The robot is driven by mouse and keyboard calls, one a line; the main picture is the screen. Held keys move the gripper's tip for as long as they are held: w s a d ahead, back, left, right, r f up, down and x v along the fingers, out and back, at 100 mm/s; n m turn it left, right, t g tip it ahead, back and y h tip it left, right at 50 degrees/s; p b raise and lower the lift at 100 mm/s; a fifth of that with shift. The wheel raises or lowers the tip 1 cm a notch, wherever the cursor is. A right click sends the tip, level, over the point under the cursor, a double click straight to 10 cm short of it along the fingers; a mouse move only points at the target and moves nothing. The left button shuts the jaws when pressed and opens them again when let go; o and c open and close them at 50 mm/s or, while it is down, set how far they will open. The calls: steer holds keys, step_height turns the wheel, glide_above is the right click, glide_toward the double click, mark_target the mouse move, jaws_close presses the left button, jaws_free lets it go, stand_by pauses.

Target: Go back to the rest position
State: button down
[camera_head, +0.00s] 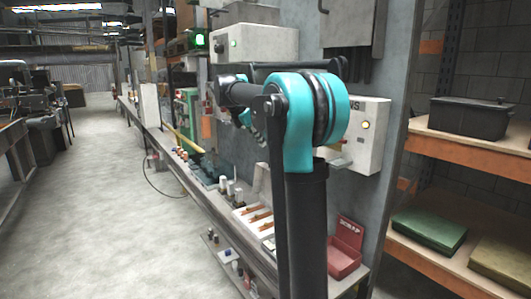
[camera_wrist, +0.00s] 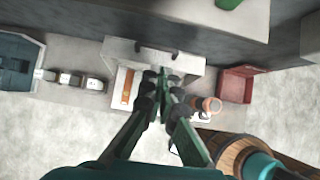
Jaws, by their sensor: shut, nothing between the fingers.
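My gripper (camera_wrist: 165,80) shows in the wrist view with its two green and black fingers meeting at the tips. It is shut and empty, pointing over the bench. Past the fingertips lies a white tray (camera_wrist: 117,90) with an orange-brown strip in it, partly covered by the fingers. A red bin (camera_wrist: 237,86) stands to the right of the fingers. In the head view, my teal and black arm stands in front of the bench, and I cannot make out the gripper there. The white tray (camera_head: 241,215) and the red bin (camera_head: 346,247), marked SCRAP, sit either side of the arm.
The long bench (camera_head: 190,178) runs along the wall, with several small white cylinders (camera_head: 230,187). A wall box (camera_head: 368,138) is close behind the arm. Shelves with a black case (camera_head: 468,117) and a green case (camera_head: 428,230) stand right. The floor (camera_head: 100,210) at left is clear.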

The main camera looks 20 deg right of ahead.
steer(key=s+a+f+m+t+y, duration=0.1)
steer(key=s+a+f+m+y, duration=0.2)
steer(key=s+f+m, duration=0.7)
steer(key=s+a+f+m+t+y, duration=0.1)
steer(key=s+a+f+m+y, duration=0.2)
steer(key=s+f+m, duration=0.8)
steer(key=s+a+f, duration=0.2)
steer(key=s+f, duration=1.1)
steer(key=shift+f+m+y, duration=0.3)
steer(key=shift+f, duration=0.1)
